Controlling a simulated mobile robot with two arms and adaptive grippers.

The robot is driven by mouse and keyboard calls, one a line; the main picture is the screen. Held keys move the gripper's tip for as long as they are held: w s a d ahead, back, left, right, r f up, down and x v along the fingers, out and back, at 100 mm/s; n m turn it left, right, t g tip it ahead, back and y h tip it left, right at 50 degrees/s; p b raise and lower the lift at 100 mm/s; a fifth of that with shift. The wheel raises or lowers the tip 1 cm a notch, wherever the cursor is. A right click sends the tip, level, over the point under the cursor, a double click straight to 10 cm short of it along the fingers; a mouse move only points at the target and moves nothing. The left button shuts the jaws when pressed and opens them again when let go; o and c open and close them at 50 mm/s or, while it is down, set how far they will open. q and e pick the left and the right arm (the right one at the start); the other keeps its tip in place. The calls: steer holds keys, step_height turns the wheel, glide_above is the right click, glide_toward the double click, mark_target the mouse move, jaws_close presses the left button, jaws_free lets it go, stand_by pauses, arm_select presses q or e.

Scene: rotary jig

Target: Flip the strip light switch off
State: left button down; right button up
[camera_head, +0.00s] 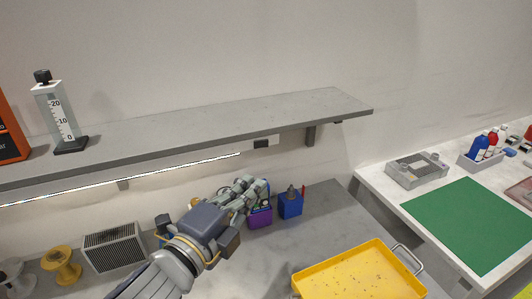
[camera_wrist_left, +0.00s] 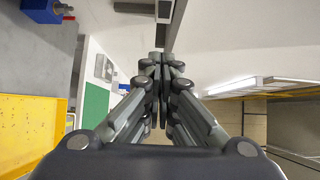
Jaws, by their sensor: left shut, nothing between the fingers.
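The strip light (camera_head: 150,174) is a thin, bright white bar under the grey shelf, and it looks lit. A small dark box (camera_head: 260,143) hangs under the shelf just past the right end of the strip; it looks like the switch, but its lever position is too small to tell. My left gripper (camera_head: 262,186) is below the shelf and below that box, apart from it, with its fingers pointing up and right. In the left wrist view its fingers (camera_wrist_left: 160,60) are together and empty. My right gripper is not in view.
A purple box (camera_head: 260,216) and a blue box (camera_head: 290,206) stand on the bench by my left fingers. A yellow tray (camera_head: 350,275) is at the front. The shelf (camera_head: 200,128) overhangs, with a bracket (camera_head: 311,135). A green mat (camera_head: 468,222) lies at right.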

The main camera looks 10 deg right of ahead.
mark_target(261, 144)
arm_select(q)
steer(key=w+a+p+x, duration=0.1)
steer(key=a+p+x, duration=0.1)
steer(key=x, duration=0.9)
steer(key=shift+w+p, duration=0.55)
steer(key=shift+p, duration=0.35)
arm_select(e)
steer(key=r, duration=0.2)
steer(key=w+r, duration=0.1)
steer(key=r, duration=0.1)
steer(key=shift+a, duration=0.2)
arm_select(q)
steer(key=shift+d, duration=0.15)
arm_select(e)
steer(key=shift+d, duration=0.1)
arm_select(q)
steer(key=shift+r, duration=0.1)
steer(key=shift+w, duration=0.3)
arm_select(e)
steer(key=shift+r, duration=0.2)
arm_select(q)
steer(key=shift+d, duration=0.1)
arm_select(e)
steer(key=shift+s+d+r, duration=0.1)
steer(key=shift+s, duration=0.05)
